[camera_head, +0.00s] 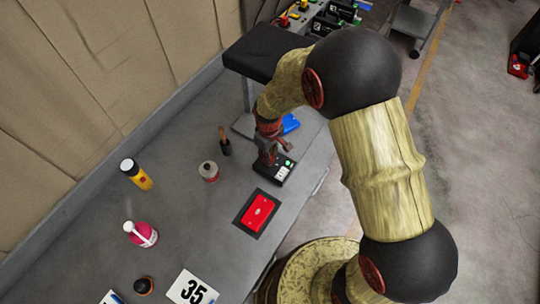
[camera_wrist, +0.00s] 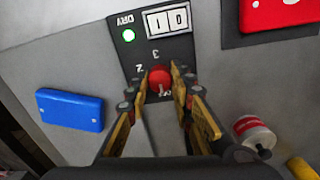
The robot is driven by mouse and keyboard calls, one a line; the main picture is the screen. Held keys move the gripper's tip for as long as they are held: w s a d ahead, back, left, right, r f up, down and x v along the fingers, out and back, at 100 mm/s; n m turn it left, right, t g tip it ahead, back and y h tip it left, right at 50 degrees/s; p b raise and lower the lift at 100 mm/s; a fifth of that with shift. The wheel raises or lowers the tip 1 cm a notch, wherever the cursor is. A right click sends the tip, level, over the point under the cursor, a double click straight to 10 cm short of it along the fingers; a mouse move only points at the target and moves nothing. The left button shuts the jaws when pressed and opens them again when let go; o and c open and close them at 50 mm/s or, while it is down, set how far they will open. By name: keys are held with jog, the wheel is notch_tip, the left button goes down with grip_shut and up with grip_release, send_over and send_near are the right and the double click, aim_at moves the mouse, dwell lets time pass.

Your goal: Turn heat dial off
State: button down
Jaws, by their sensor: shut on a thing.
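A black control panel (camera_wrist: 181,49) lies on the grey bench, with a lit green light, a white display and the numbers 2 and 3 beside a round red dial (camera_wrist: 159,76). In the wrist view, the two fingers of my gripper (camera_wrist: 160,86) are on either side of the dial, shut on it. A pale mark shows on the dial's near side; its exact setting cannot be told. In the head view, my gripper (camera_head: 269,157) reaches down over the panel (camera_head: 279,171), and my arm hides the dial there.
A red box on a dark mat (camera_head: 258,211) lies in front of the panel. A blue box (camera_head: 290,123), a white-and-red can (camera_head: 209,171), a dark-based brush (camera_head: 225,148), a yellow bottle (camera_head: 141,178) and a pink bottle (camera_head: 146,236) stand around on the bench (camera_head: 180,215).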

dwell(0.4)
jog(key=c, duration=1.5)
grip_release()
jog(key=shift+c, duration=0.2)
notch_tip(320, 180, up, 12)
jog(key=shift+a, duration=0.15)
jog(key=shift+s, duration=0.1)
